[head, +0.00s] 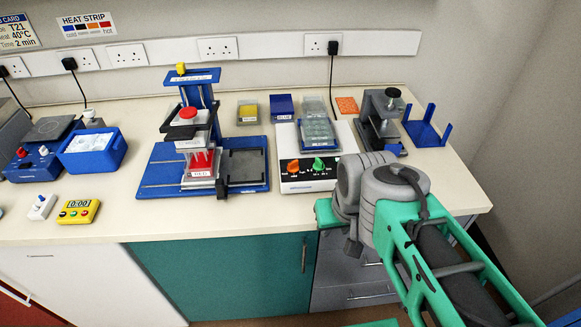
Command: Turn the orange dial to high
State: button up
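The orange dial (293,167) is on the left of the front panel of a white bench device (306,184). A green dial (318,164) sits to its right on the same panel. Small marks surround the dials, but they are too small to read, and I cannot tell the orange dial's setting. My arm's grey joints stand just right of the device and cover part of its right side. I cannot make out any gripper fingers, and nothing of mine is seen touching the dial.
A clear rack (318,134) sits on top of the device. A blue pipetting stand (160,176) is to its left, a grey clamp unit (378,118) behind my arm. Bare bench (300,208) lies in front of the device.

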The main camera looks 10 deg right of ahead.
aim_at(293, 166)
jog(key=u, duration=2.4)
jog(key=k, duration=0.6)
jog(key=z, duration=0.4)
jog(key=i, duration=1)
